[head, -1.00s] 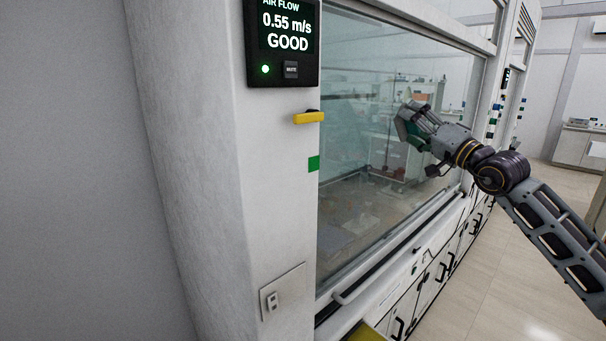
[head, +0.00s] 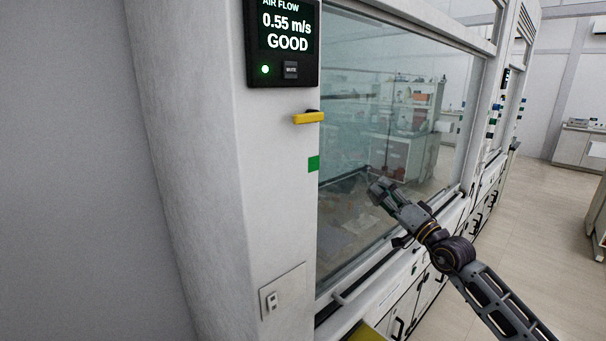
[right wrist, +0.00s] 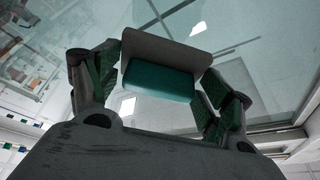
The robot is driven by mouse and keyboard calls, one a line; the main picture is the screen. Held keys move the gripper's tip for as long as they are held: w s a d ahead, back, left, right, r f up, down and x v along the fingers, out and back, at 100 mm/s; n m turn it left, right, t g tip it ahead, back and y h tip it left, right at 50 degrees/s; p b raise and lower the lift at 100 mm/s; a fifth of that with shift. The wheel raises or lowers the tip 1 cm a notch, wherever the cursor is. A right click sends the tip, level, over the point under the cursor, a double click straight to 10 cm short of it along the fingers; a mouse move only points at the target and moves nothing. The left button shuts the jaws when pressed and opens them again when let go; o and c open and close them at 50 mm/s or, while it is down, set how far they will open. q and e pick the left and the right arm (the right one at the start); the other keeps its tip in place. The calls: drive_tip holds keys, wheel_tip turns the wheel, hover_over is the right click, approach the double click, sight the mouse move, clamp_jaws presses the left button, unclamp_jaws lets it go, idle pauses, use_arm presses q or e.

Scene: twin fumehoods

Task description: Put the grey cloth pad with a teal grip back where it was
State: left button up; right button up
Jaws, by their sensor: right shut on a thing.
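The grey cloth pad (right wrist: 165,48) with its teal grip (right wrist: 158,80) shows in the right wrist view, between the fingers of my right gripper (right wrist: 155,92). The gripper is shut on the teal grip, and the grey pad lies beyond it, close to the glass sash. In the head view my right gripper (head: 380,190) is in front of the lower part of the glass sash (head: 350,130). The pad is hardly visible there, and I cannot tell whether it touches the glass. My left gripper is not in view.
A yellow handle (head: 308,118) sticks out from the fumehood's white side post (head: 200,150). A ledge with a rail (head: 375,270) runs under the sash. Cabinets with black handles stand below. The floor (head: 540,220) at the right is clear.

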drive_tip(key=s+a+f+m+t+h, duration=0.15)
drive_tip(key=s+f, duration=0.25)
drive_tip(key=f, duration=0.6)
drive_tip(key=s+f+m+h, duration=0.15)
drive_tip(key=s+f, duration=0.25)
drive_tip(key=f, duration=0.7)
drive_tip(key=s+f+m+h, duration=0.2)
drive_tip(key=s+f+h, duration=0.4)
drive_tip(key=s+f, duration=0.7)
drive_tip(key=shift+s+d+f+m+t+h, duration=0.15)
drive_tip(key=shift+s+f+m+t+h, duration=0.25)
drive_tip(key=shift+f, duration=0.3)
drive_tip(key=shift+w, duration=0.15)
